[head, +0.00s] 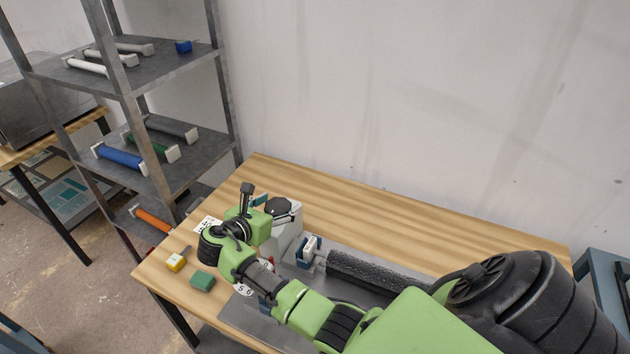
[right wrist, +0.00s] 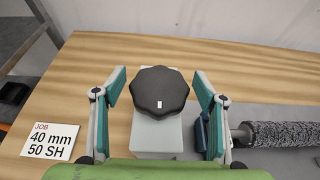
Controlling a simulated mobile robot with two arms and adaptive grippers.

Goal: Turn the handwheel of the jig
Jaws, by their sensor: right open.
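The handwheel (right wrist: 159,92) is a dark, scalloped knob with a small white mark, on top of a pale grey block (right wrist: 157,134) of the jig. In the head view the handwheel (head: 283,208) is partly hidden behind my right gripper (head: 262,202). In the right wrist view my right gripper (right wrist: 160,84) is open, with one teal-padded finger on each side of the handwheel. Gaps show between the fingers and the wheel. A dark, rough roller (head: 375,277) lies in the jig to the right of the block. My left gripper is not in view.
A job card reading 40 mm 50 SH (right wrist: 50,141) lies left of the jig. A metal shelf (head: 190,62) with several rollers stands at left. The back of the wooden table (head: 400,218) is clear.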

